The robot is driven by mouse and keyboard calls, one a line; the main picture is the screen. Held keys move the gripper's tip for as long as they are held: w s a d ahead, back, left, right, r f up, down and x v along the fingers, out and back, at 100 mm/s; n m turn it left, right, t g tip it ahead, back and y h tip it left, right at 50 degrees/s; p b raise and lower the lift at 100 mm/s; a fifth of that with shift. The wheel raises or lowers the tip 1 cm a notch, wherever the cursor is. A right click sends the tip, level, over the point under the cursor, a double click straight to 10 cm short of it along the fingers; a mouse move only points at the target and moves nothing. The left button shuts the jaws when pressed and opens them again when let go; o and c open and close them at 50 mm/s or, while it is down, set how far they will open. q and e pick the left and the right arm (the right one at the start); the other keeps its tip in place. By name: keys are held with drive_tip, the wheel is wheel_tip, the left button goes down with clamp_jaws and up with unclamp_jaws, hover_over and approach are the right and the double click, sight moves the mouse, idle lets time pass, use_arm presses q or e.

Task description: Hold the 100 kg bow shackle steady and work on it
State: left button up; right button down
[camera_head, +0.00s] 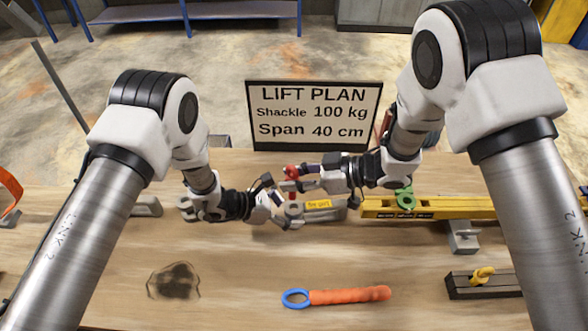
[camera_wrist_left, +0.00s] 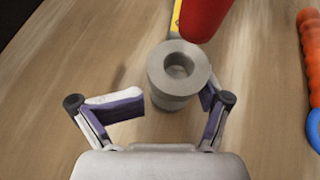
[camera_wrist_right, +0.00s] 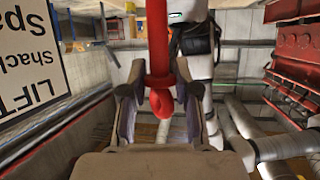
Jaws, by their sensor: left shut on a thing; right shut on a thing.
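The grey bow shackle (camera_head: 322,206), with a yellow label, lies at the middle of the bench. My left gripper (camera_head: 276,207) is shut on its left end. In the left wrist view that end is a round grey eye (camera_wrist_left: 160,82) with an open hole, between the fingers (camera_wrist_left: 172,103). My right gripper (camera_head: 294,180) is shut on a red pin (camera_head: 290,172). The right wrist view shows the pin (camera_wrist_right: 157,45) with a collar and rounded head between the fingers (camera_wrist_right: 158,98). In the left wrist view the red pin (camera_wrist_left: 205,16) is beside the hole, not in it.
A sign (camera_head: 314,113) reads shackle 100 kg, span 40 cm. A yellow beam (camera_head: 455,207) with a green shackle (camera_head: 405,198) lies to the right. An orange strap with a blue ring (camera_head: 296,298) lies in front. Grey blocks (camera_head: 147,207) (camera_head: 463,237) stand on both sides.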

sight(295, 202)
drive_tip(key=shift+f, duration=1.3)
drive_tip(key=shift+w+d+g, duration=0.1)
drive_tip(key=shift+g, duration=0.3)
drive_tip(key=shift+f, duration=3.2)
drive_tip(key=c, duration=0.8)
unclamp_jaws()
